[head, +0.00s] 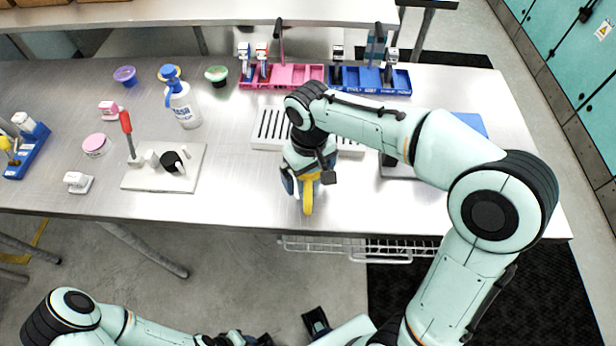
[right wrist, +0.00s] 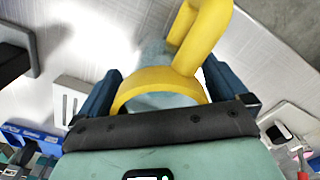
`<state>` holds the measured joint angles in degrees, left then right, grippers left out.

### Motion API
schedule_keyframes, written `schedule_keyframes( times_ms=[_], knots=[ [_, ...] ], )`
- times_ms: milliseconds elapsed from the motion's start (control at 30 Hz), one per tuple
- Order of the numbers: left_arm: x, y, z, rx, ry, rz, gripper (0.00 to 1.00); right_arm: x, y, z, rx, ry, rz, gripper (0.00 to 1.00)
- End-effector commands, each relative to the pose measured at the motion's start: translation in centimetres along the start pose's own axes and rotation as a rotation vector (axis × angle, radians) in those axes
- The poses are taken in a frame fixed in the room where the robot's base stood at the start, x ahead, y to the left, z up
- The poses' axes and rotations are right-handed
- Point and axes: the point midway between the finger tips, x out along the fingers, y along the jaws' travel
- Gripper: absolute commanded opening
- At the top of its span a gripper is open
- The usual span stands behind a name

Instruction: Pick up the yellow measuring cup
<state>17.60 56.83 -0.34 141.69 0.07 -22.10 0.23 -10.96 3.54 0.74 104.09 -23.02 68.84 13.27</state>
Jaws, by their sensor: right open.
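The yellow measuring cup (head: 308,193) is at the front edge of the steel table, right of the white board, partly hidden by my right gripper (head: 306,178). In the right wrist view the cup's curved yellow rim (right wrist: 160,83) lies between the two dark blue fingers of the right gripper (right wrist: 158,90), with its handle (right wrist: 206,35) extending up and right. The right gripper is open, its fingers on either side of the cup; whether they touch it I cannot tell. My left gripper is low at the bottom of the head view, cut off by the edge.
A white slotted rack (head: 268,130) stands just behind the right gripper. Left of it are a white board (head: 140,180) with a red-handled tool and a blue-white bottle (head: 183,104). Pink (head: 300,76) and blue (head: 368,80) trays line the back. The front right of the table is clear.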

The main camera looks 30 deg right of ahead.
Motion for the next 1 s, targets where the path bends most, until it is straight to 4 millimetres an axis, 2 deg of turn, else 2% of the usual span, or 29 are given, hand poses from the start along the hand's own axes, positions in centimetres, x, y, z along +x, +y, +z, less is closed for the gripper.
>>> schedule_keyframes(
  times_ms=[200, 233, 300, 400, 767, 867, 1000],
  knots=[
    [0.0, 0.0, 0.0, 0.000, 0.000, 0.000, 0.43, 0.1, 0.0, 0.0, 0.000, 0.002, 0.000, 1.00],
    [0.0, 0.0, 0.0, 0.000, 0.000, 0.000, 0.43, 0.1, 0.0, 0.0, 0.000, 0.002, 0.000, 0.97],
    [0.0, 0.0, 0.0, 0.000, 0.000, 0.000, 0.43, 0.1, 0.0, 0.0, 0.000, 0.002, 0.000, 0.74],
    [0.0, 0.0, 0.0, 0.000, 0.000, 0.000, 0.43, 0.1, 0.0, 0.0, 0.000, 0.002, 0.000, 0.46],
    [-0.1, 0.0, 0.0, 0.000, 0.000, 0.000, 0.43, -0.4, 0.0, -0.1, 0.000, 0.003, -0.001, 0.46],
    [-0.3, 0.1, -0.1, 0.000, 0.001, 0.000, 0.43, -1.2, 0.0, -0.1, 0.000, 0.006, -0.001, 0.46],
    [-0.7, 0.3, -0.2, 0.001, 0.003, 0.001, 0.43, -3.5, -0.1, -0.1, 0.000, 0.008, -0.002, 0.46]
  ],
)
